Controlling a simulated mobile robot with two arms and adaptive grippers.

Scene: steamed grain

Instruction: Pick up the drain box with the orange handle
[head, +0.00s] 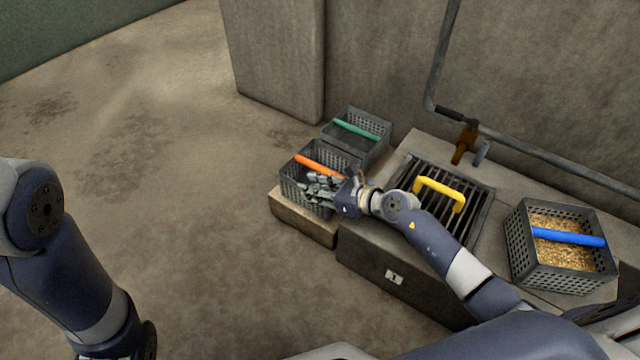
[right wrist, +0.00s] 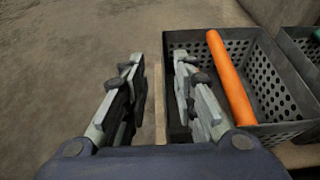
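The drain box with the orange handle (head: 291,188) is a dark perforated open box on a low ledge, left of the grate. Its orange handle (head: 316,165) spans the top. My right gripper (head: 320,187) is over the near part of this box, beside the handle and apart from it. In the right wrist view, the gripper (right wrist: 160,64) is open and empty. The box (right wrist: 278,92) and its orange handle (right wrist: 230,78) lie right of the fingers there. One finger overlaps the box's side; the other shows over the floor. My left gripper is out of view.
A box with a green handle (head: 371,150) stands just behind. A grate with a yellow handle (head: 440,190) and a grain-filled box with a blue handle (head: 568,237) are to the right. A pipe (head: 540,156) runs along the wall. The floor at left is clear.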

